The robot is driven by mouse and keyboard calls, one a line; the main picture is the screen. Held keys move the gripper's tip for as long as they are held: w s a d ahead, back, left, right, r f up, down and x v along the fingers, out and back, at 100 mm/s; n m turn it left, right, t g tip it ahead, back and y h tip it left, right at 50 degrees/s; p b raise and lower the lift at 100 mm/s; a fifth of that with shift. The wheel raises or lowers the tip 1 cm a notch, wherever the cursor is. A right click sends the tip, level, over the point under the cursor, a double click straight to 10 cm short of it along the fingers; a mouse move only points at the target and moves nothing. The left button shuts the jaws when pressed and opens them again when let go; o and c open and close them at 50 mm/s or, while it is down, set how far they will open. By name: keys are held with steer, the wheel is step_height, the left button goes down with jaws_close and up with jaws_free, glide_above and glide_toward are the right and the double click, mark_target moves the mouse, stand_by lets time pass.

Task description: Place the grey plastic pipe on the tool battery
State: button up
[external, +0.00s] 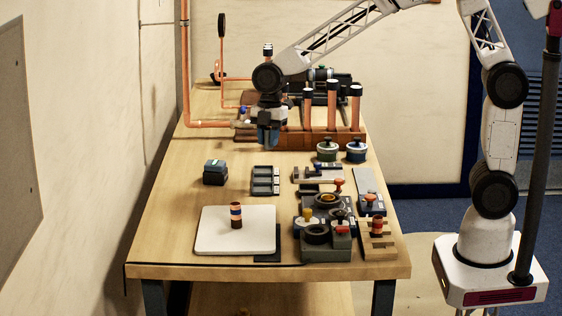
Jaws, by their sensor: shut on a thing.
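The tool battery (215,172) is a dark block with a teal-grey top, standing alone on the left part of the wooden table. My gripper (268,141) points down above the table, behind and to the right of the battery and in front of the copper manifold. It is shut on a small grey piece, which looks like the grey plastic pipe. The piece is tiny here and mostly hidden by the fingers, so its outline and tilt cannot be told. The battery's top looks bare.
A white board (213,243) with a copper-banded cylinder (236,216) lies at the front left. A dark tray (264,181) sits right of the battery. Valves and fittings crowd the right side. Upright copper pipes (331,108) stand behind. Table around the battery is clear.

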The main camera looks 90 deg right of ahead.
glide_above(214, 163)
steer(key=shift+f, duration=0.75)
stand_by(0.4)
steer(key=shift+f, duration=1.75)
steer(key=shift+f, duration=0.1)
steer(key=o, duration=0.4)
steer(key=shift+f, duration=0.1)
steer(key=o, duration=0.5)
step_height(214, 163, up, 12)
steer(key=d, duration=0.1)
steer(key=shift+s+d, duration=0.25)
steer(key=shift+s, duration=0.1)
